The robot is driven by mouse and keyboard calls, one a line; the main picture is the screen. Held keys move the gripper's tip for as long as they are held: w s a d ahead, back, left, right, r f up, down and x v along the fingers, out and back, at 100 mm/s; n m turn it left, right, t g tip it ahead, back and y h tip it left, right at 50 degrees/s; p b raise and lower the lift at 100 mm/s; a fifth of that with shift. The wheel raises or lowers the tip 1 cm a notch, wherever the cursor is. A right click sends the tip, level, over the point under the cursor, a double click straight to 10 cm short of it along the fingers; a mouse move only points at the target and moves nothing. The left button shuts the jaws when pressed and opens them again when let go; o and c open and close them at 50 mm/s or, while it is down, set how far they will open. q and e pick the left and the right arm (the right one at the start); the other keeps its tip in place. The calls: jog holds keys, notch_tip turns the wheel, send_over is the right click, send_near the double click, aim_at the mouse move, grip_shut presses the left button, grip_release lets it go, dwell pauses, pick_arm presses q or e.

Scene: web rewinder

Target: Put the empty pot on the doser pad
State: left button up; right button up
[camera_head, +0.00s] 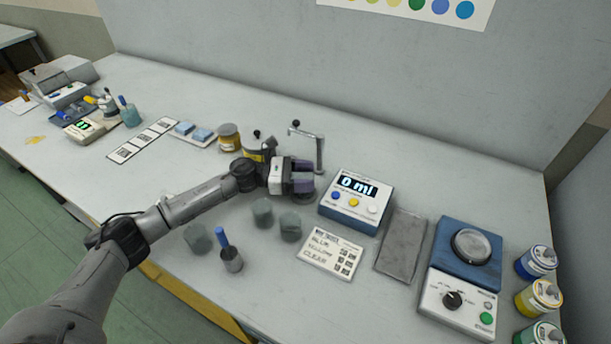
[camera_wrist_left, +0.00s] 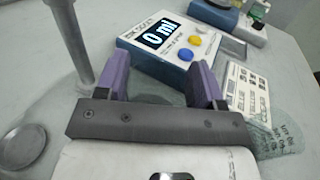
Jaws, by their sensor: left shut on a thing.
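My left gripper (camera_head: 303,182) is at the doser spout, just left of the doser box (camera_head: 356,200), whose display reads 0 ml. Its purple fingers also show in the wrist view (camera_wrist_left: 158,85). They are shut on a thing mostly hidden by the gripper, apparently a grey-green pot. A dark round edge, possibly the doser pad (camera_head: 304,199), shows just under the fingers; I cannot tell whether the held thing touches it. Grey-green pots (camera_head: 263,212), (camera_head: 290,227) and (camera_head: 197,238) stand in front. My right gripper is out of view.
The spout post (camera_head: 320,155) rises close behind the gripper. A blue-handled tool in a grey holder (camera_head: 231,260), a label card (camera_head: 330,255), a grey mat (camera_head: 402,245) and a blue scale (camera_head: 466,252) lie in front and right. Paint jars (camera_head: 538,298) stand far right.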

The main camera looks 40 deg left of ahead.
pick_arm(q)
jog(key=shift+f, duration=0.2)
jog(key=o, duration=0.9)
jog(key=shift+r, duration=0.25)
jog(key=shift+s+a+f, duration=0.1)
jog(key=shift+s+a, duration=0.15)
jog(key=p+v, duration=0.1)
jog(key=v, duration=0.9)
jog(key=shift+s+a, duration=0.15)
jog(key=shift+a, duration=0.05)
jog(key=shift+s+a, duration=0.25)
jog(key=shift+a, duration=0.05)
